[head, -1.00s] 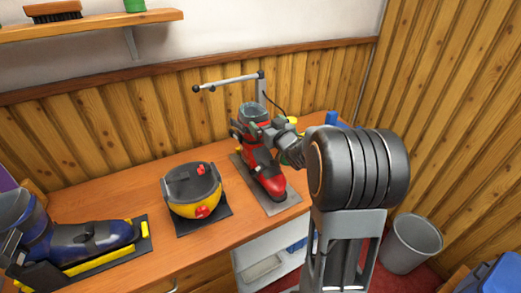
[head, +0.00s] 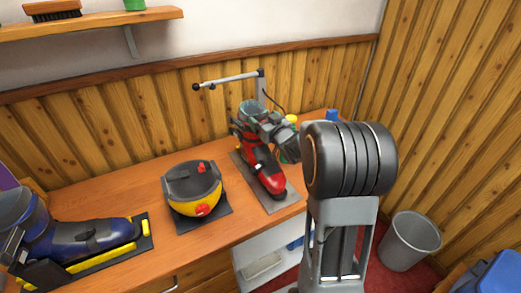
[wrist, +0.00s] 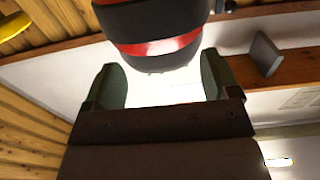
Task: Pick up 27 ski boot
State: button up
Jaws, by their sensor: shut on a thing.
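The red and black ski boot (head: 265,170) stands upright on a grey mat (head: 284,204) at the right of the bench; no number is readable on it. My gripper (head: 254,122) reaches in from the right and is shut on the boot's upper part. In the wrist view the boot's dark, red-banded surface (wrist: 155,30) lies at the top between the two fingers of my gripper (wrist: 162,78). The exact finger contact is hidden.
A yellow and black helmet-like item (head: 193,192) stands mid-bench. A metal lamp-like arm (head: 230,79) rises behind the red boot. A grey bin (head: 408,242) stands on the floor at right.

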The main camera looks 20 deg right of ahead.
jog(key=c, duration=0.7)
jog(key=shift+r, duration=0.2)
grip_shut()
jog(key=shift+r, duration=0.1)
